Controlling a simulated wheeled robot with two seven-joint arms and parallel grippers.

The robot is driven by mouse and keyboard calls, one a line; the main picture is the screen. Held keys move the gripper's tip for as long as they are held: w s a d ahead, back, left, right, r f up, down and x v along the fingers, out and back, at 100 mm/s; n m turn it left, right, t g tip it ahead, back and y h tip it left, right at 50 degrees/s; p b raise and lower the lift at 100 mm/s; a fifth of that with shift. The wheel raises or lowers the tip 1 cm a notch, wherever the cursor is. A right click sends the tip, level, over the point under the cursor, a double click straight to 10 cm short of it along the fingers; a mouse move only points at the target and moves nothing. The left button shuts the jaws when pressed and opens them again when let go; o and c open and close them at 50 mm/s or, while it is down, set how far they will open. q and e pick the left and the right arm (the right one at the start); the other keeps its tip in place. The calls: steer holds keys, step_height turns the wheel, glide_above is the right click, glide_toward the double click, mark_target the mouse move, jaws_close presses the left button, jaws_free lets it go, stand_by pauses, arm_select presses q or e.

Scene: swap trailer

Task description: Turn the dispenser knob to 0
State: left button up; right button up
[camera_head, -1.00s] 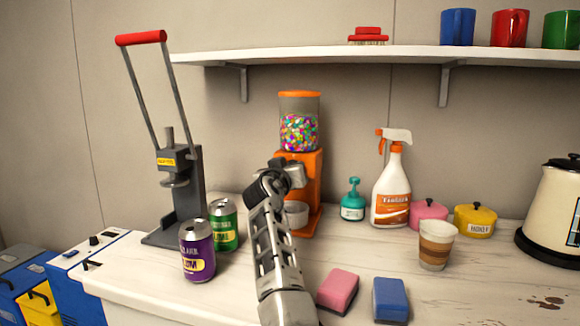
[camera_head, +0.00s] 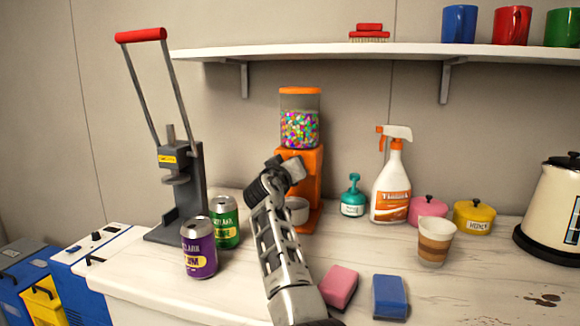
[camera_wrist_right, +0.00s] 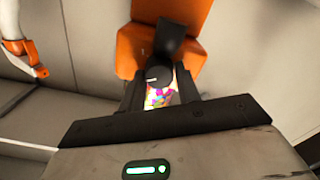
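The dispenser (camera_head: 312,160) is orange with a clear hopper of coloured candies (camera_head: 299,130) and stands on the counter. My right gripper (camera_head: 285,170) is at its front in the head view and hides the knob there. In the right wrist view the round dark knob (camera_wrist_right: 158,76) with a short white mark lies near my right fingertips (camera_wrist_right: 159,82), in front of the orange body (camera_wrist_right: 195,40). The fingers are apart, one on each side of the knob; contact is not clear. Coloured candies show between the fingers below the knob. No number is readable. My left gripper is not in view.
A purple can (camera_head: 199,247) and a green can (camera_head: 224,221) stand left of my arm. A lever press (camera_head: 185,185) is behind them. A pink sponge (camera_head: 339,286), a blue sponge (camera_head: 389,297) and a paper cup (camera_head: 435,242) are to the right. A spray bottle (camera_head: 392,185) stands right of the dispenser.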

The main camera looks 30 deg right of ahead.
steer(key=o, duration=0.3)
steer(key=shift+o, duration=0.2)
steer(key=b+v, duration=0.1)
steer(key=v, duration=1.5)
